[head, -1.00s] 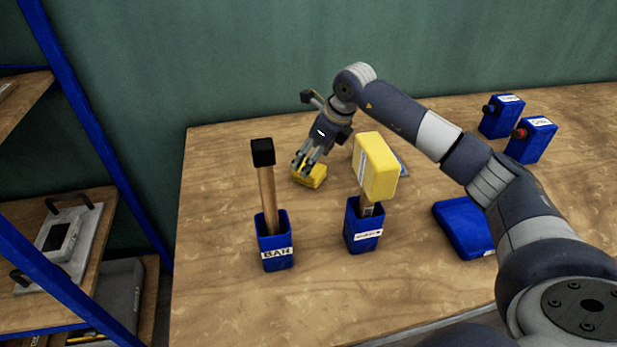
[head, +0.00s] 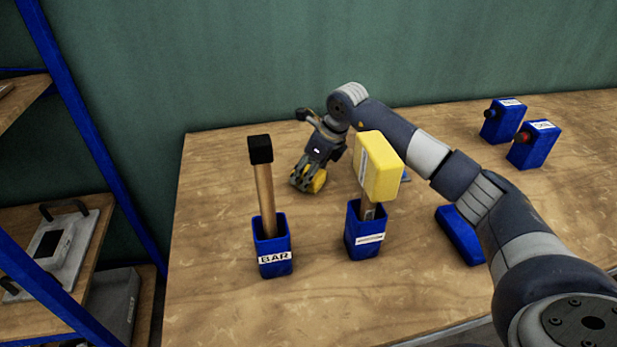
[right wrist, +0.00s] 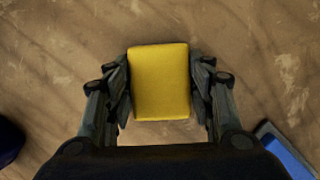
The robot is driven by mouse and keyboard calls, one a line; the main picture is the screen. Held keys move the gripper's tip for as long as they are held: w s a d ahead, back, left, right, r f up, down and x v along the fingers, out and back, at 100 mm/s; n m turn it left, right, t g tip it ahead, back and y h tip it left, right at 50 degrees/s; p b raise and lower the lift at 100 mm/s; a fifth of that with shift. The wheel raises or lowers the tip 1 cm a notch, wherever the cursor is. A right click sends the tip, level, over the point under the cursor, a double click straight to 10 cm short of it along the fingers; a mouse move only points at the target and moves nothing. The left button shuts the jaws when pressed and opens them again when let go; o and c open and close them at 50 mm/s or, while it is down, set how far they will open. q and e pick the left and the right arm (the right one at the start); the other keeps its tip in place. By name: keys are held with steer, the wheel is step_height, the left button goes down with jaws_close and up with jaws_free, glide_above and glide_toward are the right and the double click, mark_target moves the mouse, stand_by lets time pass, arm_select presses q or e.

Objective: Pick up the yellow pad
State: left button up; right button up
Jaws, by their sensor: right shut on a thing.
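The yellow pad (head: 319,181) is at the back left of the wooden table in the head view, partly hidden by my right gripper (head: 308,184). In the right wrist view the pad (right wrist: 160,82) is a rounded yellow block between the two fingers of my right gripper (right wrist: 159,90). The fingers are shut on its left and right sides. I cannot tell whether the pad touches the table. My left gripper is not in view.
Two blue button boxes (head: 503,121) (head: 533,145) are at the back right.

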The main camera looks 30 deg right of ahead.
step_height(320, 180, up, 10)
steer(key=p, duration=0.6)
steer(key=shift+p, duration=0.4)
